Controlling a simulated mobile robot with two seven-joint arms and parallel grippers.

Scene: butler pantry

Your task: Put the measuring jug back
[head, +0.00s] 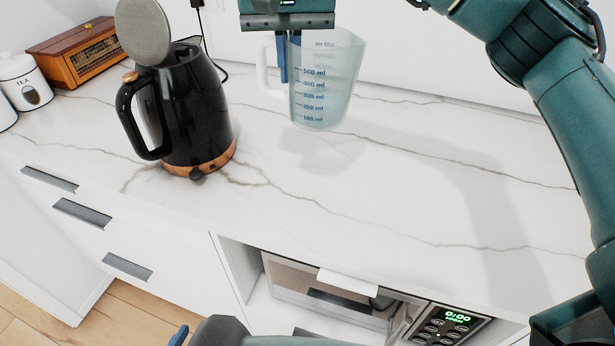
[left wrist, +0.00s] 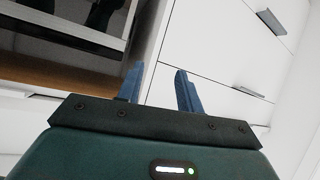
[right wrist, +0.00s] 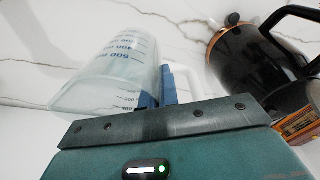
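The measuring jug (head: 328,80) is clear, with blue volume marks and a pale handle on its left. It is upright and seems to hang just above the counter, with a shadow below it. My right gripper (head: 283,60) comes down from above at the handle side. In the right wrist view its fingers (right wrist: 158,90) are close together on the jug (right wrist: 105,75) beside the handle; the exact contact is partly hidden. My left gripper (left wrist: 160,88) is open and empty in front of the white drawers, low beside the cabinet.
A black kettle (head: 190,110) with its lid raised stands left of the jug. A tea canister (head: 24,80) and a wooden radio (head: 80,52) stand at the back left. A microwave (head: 330,290) sits in a niche under the counter (head: 420,190). The counter right of the jug is clear.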

